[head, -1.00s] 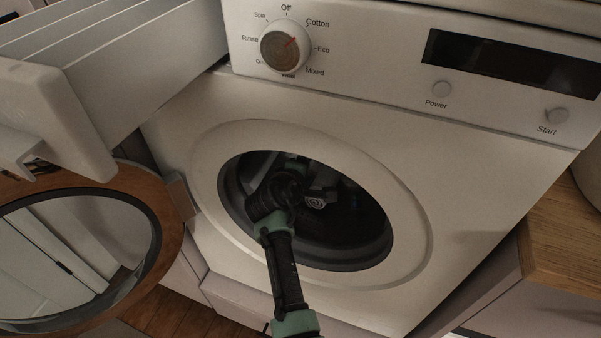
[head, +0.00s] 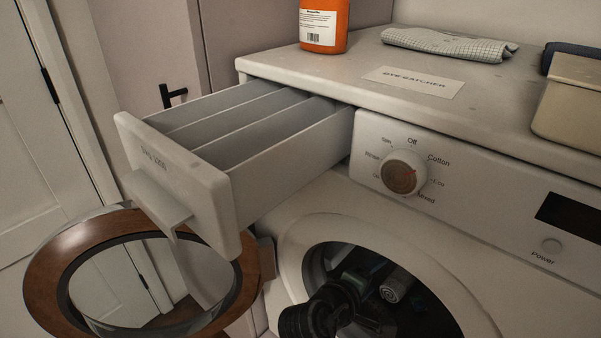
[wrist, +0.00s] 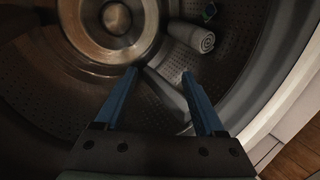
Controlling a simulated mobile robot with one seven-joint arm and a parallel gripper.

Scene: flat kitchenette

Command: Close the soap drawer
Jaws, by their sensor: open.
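The soap drawer (head: 262,137) is pulled far out from the upper left of the washing machine (head: 470,270) in the head view. Its front panel (head: 175,180) has a lip handle (head: 157,204), and its long compartments look empty. My gripper (wrist: 160,78) shows in the wrist view inside the machine's drum, with two blue fingers apart and nothing between the tips. A rolled grey cloth (wrist: 192,37) lies beyond them in the drum. In the head view my arm reaches into the drum opening, below and right of the drawer; the fingers are not clear there.
The round door (head: 52,268) stands open under the drawer. An orange bottle (head: 323,25), a folded cloth (head: 450,44) and a beige container (head: 572,100) stand on the machine top. A dark handle (head: 172,95) is behind the drawer. The dial (head: 403,172) is right of it.

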